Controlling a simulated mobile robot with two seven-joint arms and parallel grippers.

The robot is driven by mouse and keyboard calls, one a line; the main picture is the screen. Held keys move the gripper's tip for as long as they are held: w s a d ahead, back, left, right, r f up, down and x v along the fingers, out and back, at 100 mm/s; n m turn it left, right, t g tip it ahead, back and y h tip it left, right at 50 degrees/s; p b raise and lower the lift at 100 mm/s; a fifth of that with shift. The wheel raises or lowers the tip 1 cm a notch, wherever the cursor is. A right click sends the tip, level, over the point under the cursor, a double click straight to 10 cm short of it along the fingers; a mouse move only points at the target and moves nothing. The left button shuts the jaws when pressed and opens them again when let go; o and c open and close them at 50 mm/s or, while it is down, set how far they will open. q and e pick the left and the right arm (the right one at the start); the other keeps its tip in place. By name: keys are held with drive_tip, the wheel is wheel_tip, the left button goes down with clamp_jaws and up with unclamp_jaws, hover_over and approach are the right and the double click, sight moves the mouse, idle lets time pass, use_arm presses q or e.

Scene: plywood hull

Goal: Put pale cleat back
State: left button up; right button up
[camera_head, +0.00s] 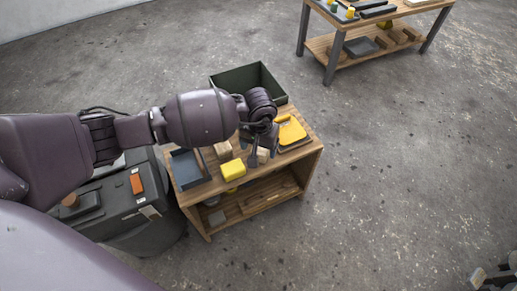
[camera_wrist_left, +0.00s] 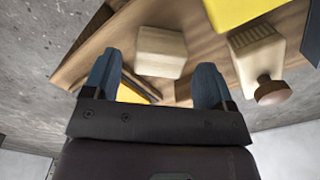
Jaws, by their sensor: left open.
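A pale wooden block, which looks like the pale cleat (camera_head: 263,155), sits on the top of the small wooden bench. In the left wrist view the block (camera_wrist_left: 161,52) lies beyond the fingertips, between their lines, and is apart from both. My left gripper (camera_head: 257,158) is open and empty above the bench top, close to the block and partly covering it in the head view. A part at the bottom right edge of the head view may be my right gripper (camera_head: 495,276); its jaws cannot be made out.
Around the block are a yellow block (camera_head: 232,170), a pale piece with a brown knob (camera_wrist_left: 258,60), a blue-grey tray (camera_head: 190,169), a yellow item on a board (camera_head: 291,132) and a dark green bin (camera_head: 248,79). A dark case (camera_head: 125,205) stands left. Another bench (camera_head: 349,57) is farther off.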

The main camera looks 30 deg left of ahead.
sight(260, 150)
use_arm(q)
wheel_tip(260, 150, up, 10)
drive_tip(key=p, duration=0.2)
drive_tip(key=shift+p, duration=0.35)
use_arm(e)
drive_tip(key=shift+a+r+n+g, duration=0.2)
drive_tip(key=shift+a+n+g, duration=0.15)
drive_tip(key=shift+g, duration=0.25)
use_arm(q)
drive_tip(key=shift+s, duration=0.1)
